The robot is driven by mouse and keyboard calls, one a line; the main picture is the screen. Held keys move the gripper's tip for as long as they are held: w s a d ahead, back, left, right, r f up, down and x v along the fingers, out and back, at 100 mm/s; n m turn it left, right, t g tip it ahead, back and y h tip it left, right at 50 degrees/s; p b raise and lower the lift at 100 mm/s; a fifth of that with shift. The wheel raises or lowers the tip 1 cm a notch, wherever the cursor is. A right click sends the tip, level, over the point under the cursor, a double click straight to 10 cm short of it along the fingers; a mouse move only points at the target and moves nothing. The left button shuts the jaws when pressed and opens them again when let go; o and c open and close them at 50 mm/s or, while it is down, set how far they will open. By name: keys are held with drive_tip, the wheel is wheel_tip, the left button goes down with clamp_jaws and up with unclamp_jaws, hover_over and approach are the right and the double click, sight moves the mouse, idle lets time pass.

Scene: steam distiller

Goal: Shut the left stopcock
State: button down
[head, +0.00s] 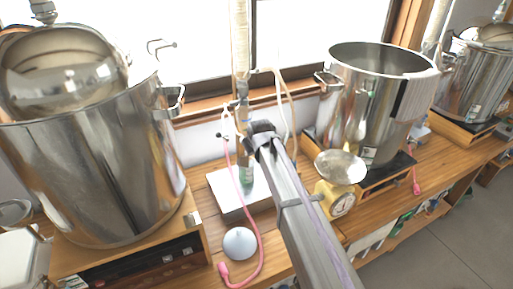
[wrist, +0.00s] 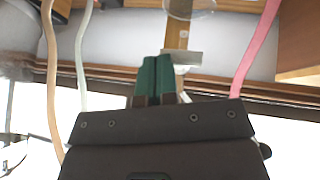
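My gripper (wrist: 156,60) shows in the wrist view as two green fingers side by side, touching, with nothing visible between them. In the head view my arm reaches up to the glass-and-metal column (head: 241,60) in front of the window, and its end covers part of that column. A pale, bar-like piece (wrist: 181,57) lies just beyond and right of the fingertips in the wrist view; I cannot tell whether it is the left stopcock. No stopcock handle is clear in the head view.
A large steel pot (head: 90,160) stands left, and an open pot (head: 365,105) stands right. A pink hose (head: 245,215) hangs left of my arm and also shows in the wrist view (wrist: 255,50). A beige hose (wrist: 52,70) runs on the other side. A yellow scale (head: 338,198) stands close right.

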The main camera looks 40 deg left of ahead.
drive_tip(key=shift+r+p, duration=0.85)
